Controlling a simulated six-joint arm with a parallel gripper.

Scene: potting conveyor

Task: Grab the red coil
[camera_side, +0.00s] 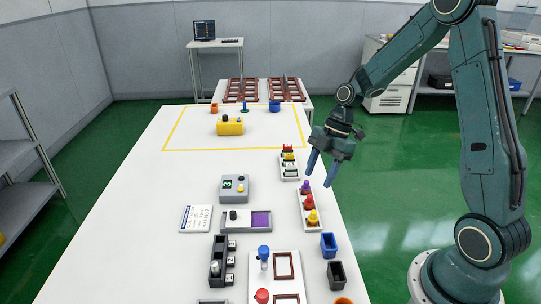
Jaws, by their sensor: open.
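My gripper (320,177) is open and empty, with its blue fingers pointing down above the right edge of the white table. Just below and left of it is a pale tray (303,212) holding a row of small coil-like pieces. The red piece (309,202) stands in the middle, between a purple piece (305,187) and a yellow piece (312,217). It looks like the red coil, but it is too small to be sure. The gripper is apart from it, higher and slightly to the right.
A second small tray (289,174) with mixed-colour pieces stands behind. A blue bin (328,245) and a black bin (336,274) stand in front. A grey box (234,188) and a purple-windowed unit (246,219) are to the left. The left side of the table (150,220) is clear.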

